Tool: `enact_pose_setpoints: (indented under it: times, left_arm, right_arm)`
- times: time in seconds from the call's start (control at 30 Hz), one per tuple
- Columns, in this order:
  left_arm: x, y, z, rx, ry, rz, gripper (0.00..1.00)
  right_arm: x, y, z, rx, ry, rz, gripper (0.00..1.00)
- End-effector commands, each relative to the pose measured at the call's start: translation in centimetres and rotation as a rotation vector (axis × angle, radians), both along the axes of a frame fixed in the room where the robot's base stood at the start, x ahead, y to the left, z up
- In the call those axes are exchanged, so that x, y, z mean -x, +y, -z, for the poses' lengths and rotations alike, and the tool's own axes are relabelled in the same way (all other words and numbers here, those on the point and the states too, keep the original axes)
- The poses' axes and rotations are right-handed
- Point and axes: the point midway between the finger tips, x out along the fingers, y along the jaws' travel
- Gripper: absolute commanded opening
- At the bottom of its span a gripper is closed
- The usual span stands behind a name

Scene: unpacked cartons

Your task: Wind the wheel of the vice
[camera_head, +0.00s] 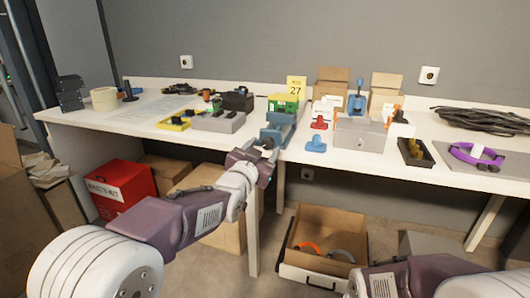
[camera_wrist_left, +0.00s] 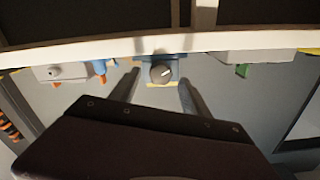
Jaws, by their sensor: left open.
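The blue vice (camera_head: 281,126) stands at the table's front edge, near the middle in the head view. Its wheel is mostly hidden there behind my left gripper (camera_head: 262,148). In the left wrist view the wheel (camera_wrist_left: 161,73) is a dark grey round knob with a light line, in front of the blue vice body (camera_wrist_left: 177,72). My left gripper is open, with one finger on each side of the wheel in that view. I see a gap on both sides and cannot tell how far the fingertips reach. My right gripper is out of view.
A grey box (camera_head: 217,121) and yellow tray (camera_head: 174,124) stand left of the vice. Blue (camera_head: 316,145) and red (camera_head: 319,122) parts and a grey case (camera_head: 361,137) stand right.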

Motion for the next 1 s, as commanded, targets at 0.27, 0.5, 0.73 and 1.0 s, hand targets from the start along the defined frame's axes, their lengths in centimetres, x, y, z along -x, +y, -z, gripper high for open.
enact_pose_setpoints:
  times: [0.27,0.5,0.73,1.0]
  left_arm:
    - [-1.6,-0.5,0.0,0.0,0.0,0.0,0.55]
    - [-1.6,-0.5,0.0,0.0,0.0,0.0,0.36]
    - [-1.6,-0.5,0.0,0.001,0.0,0.0,0.0]
    - [-1.6,-0.5,0.0,0.056,0.018,0.0,0.0]
  right_arm:
    - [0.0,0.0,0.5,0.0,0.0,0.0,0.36]
    - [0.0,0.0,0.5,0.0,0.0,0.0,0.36]
    - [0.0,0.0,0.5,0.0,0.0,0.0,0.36]
    - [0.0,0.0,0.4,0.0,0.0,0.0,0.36]
